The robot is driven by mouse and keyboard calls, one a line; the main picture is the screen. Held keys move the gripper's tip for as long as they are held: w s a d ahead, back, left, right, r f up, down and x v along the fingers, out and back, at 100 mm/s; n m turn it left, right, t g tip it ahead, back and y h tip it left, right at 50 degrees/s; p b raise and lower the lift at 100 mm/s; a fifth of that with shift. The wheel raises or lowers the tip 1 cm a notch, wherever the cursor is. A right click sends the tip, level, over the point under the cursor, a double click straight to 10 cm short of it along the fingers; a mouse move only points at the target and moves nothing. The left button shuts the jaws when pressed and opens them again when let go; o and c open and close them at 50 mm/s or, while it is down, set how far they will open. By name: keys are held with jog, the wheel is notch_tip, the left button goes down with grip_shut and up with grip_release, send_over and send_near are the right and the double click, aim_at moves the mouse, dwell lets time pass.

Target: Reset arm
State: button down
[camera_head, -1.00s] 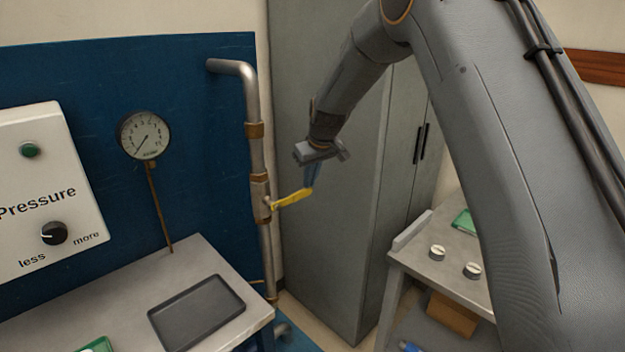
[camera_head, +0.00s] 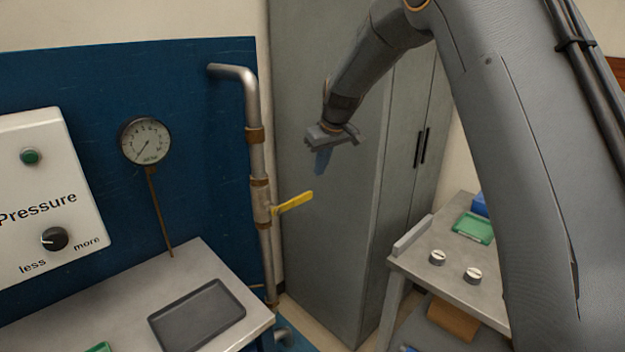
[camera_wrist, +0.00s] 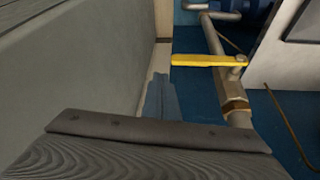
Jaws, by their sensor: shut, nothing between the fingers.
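My gripper (camera_head: 321,163) is shut and empty, its blue-grey fingers pointing down. In the head view it hangs above and to the right of the yellow valve handle (camera_head: 293,202), apart from it. The handle sticks out to the right from the brass valve on the vertical pipe (camera_head: 254,105), tilted slightly up. In the wrist view the fingers (camera_wrist: 161,100) show in the middle, with the yellow handle (camera_wrist: 205,61) beyond them and the valve body (camera_wrist: 232,92) to the right.
A grey cabinet (camera_head: 330,240) stands behind my gripper. A pressure gauge (camera_head: 146,142) and a control box (camera_head: 45,195) are at left above a bench with a dark tray (camera_head: 197,316). A side table (camera_head: 450,262) with knobs and a green tray (camera_head: 473,228) is at right.

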jog(key=w+d+r+b, duration=0.2)
jog(key=d+r, duration=0.1)
jog(key=d, duration=0.2)
jog(key=s+d+f+m+g, duration=0.1)
jog(key=s+d+f, duration=0.3)
jog(key=s, duration=1)
jog(key=s+d+f+m+g+h, duration=0.1)
jog(key=s+d+f+m, duration=0.2)
jog(key=s, duration=1.1)
jog(key=s+d+f+m+g+h, duration=0.1)
jog(key=s+d+f, duration=0.5)
jog(key=s, duration=0.8)
jog(key=shift+d+m, duration=0.35)
jog(key=shift+m, duration=0.55)
jog(key=shift+d+f, duration=0.1)
